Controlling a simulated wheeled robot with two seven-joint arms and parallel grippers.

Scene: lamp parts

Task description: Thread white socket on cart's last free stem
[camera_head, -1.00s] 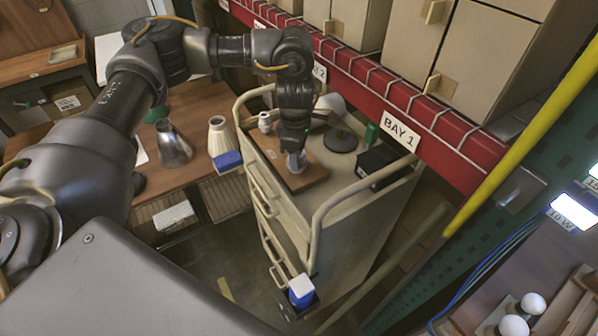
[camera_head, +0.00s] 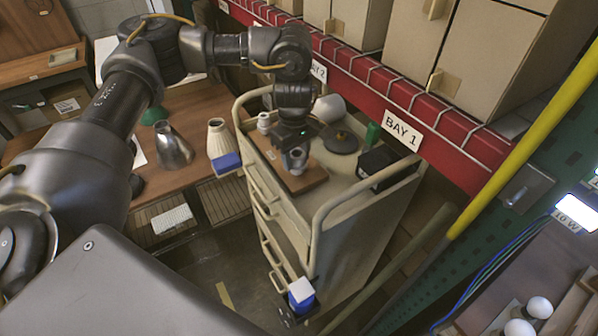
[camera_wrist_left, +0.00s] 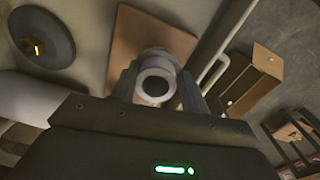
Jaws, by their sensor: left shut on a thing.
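My left gripper (camera_head: 296,151) is shut on a pale grey-white socket (camera_head: 297,158) over the wooden board (camera_head: 310,181) on the cart (camera_head: 318,222). In the left wrist view the socket (camera_wrist_left: 156,78) is a short hollow cylinder, its round opening facing the camera, between the gripper's fingers (camera_wrist_left: 157,88). The board (camera_wrist_left: 126,45) lies behind it. I cannot tell whether the socket touches the board or a stem; any stem under it is hidden. Another white socket-like part (camera_head: 264,122) stands at the board's far left. My right gripper is out of view.
A dark round base (camera_head: 341,141) with a short central stem lies right of the board. A black box (camera_head: 383,163), green part (camera_head: 373,133) and white shade (camera_head: 329,108) are also on the cart. The cart's rail (camera_head: 322,215) and the red shelf beam (camera_head: 440,135) are close.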

